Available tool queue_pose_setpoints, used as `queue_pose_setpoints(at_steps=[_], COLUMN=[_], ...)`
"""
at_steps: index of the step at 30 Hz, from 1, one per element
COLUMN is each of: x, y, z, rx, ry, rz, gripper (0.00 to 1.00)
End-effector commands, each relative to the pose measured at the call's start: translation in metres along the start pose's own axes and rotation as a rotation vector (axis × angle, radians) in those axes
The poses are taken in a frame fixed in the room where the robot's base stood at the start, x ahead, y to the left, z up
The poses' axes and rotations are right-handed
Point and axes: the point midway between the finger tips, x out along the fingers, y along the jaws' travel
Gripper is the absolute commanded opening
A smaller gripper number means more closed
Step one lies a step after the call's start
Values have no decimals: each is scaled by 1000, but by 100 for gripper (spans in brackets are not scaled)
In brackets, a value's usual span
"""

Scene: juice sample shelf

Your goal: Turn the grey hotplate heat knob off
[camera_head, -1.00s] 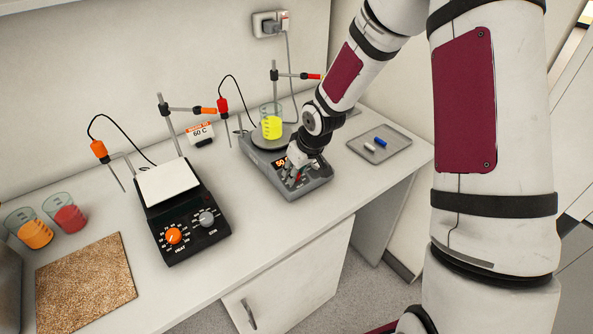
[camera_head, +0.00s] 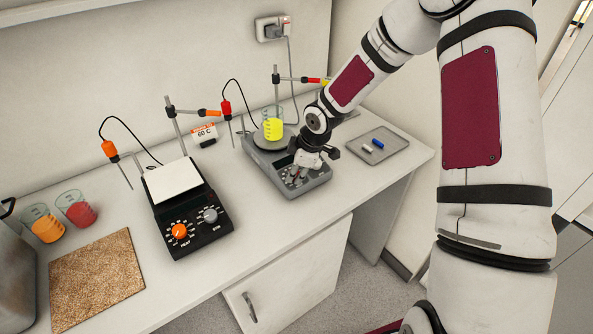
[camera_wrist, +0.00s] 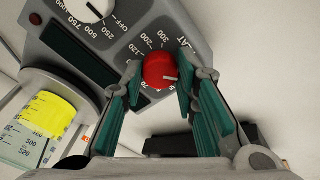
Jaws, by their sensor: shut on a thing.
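The grey hotplate (camera_head: 316,184) stands at the right of the bench. Its red heat knob (camera_wrist: 160,70) shows in the wrist view, with its pointer line toward the right of that picture. My gripper (camera_wrist: 162,79) is shut on the red knob, one green-padded finger on each side. It also shows over the hotplate's front panel in the head view (camera_head: 301,166). The fingers cover part of the knob's scale. The hotplate's display (camera_wrist: 78,52) is dark. A white knob (camera_wrist: 92,8) sits beside the heat knob.
A beaker of yellow liquid (camera_head: 273,130) stands on the grey hotplate's plate. A black hotplate (camera_head: 192,237) with an orange knob is to its left. A grey tray (camera_head: 393,140) with small items lies to the right. The bench front between the hotplates is clear.

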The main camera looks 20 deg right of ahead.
Motion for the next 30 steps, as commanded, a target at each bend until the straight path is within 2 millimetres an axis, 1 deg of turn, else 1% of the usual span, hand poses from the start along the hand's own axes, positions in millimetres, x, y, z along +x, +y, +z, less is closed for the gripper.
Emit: queue_pose_setpoints(at_steps=[3,9,24,25,26,27,30], x=[0,0,0,0,0,0,0], y=[0,0,0,0,0,0,0], z=[0,0,0,0,0,0,0], rx=[-53,-105,-124,-124,-124,-124,-123], ry=[1,0,0,0,0,0,0], rz=[-4,-9,-11,-11,-11,-10,-10], gripper=[0,0,0,32,39,48,48])
